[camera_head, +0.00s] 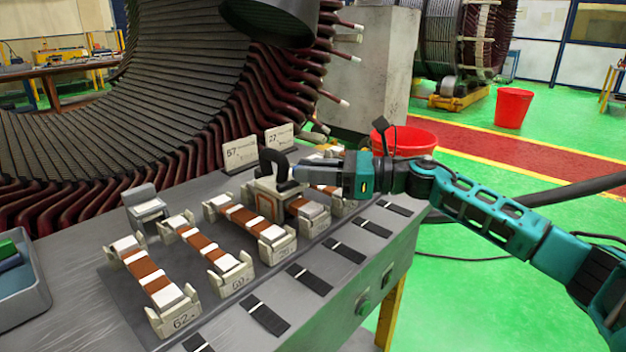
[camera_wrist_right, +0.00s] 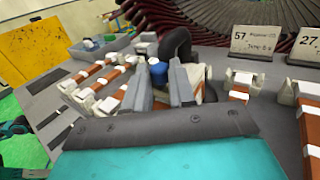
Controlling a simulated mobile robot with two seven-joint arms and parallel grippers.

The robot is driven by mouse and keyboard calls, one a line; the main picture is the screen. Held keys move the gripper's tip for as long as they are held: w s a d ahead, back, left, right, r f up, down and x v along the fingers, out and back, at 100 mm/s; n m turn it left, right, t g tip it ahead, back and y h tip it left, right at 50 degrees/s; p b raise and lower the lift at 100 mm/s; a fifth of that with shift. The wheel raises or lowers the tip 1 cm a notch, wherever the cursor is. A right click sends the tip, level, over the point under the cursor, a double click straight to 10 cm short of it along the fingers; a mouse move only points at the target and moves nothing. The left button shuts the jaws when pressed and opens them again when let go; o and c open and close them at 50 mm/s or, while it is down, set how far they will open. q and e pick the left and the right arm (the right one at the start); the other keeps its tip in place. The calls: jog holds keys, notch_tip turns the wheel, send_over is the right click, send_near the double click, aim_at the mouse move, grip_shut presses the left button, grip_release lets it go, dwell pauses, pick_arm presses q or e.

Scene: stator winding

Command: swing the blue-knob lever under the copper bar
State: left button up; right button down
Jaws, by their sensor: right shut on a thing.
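The blue knob (camera_wrist_right: 158,72) of the lever sits between the fingertips of my right gripper (camera_wrist_right: 160,76) in the right wrist view, and the gripper is shut on it. A copper bar (camera_head: 304,206) with white bands lies beside the fixture. The lever's shaft is largely hidden. My left gripper is not in view.
Several other copper bars (camera_head: 145,268) lie in white numbered holders on the grey bench (camera_head: 75,265). Cards marked 57 (camera_head: 240,153) and 27 (camera_head: 279,139) stand behind the fixture. The large stator (camera_head: 150,110) looms behind. A blue-grey bin (camera_head: 30,298) sits at left.

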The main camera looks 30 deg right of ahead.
jog(key=c, duration=1.2)
grip_release()
jog(key=shift+a, duration=0.1)
jog(key=shift+c, duration=0.2)
jog(key=o, duration=0.3)
jog(key=b+v, duration=0.1)
jog(key=v, duration=1.2)
jog(key=shift+b, duration=0.35)
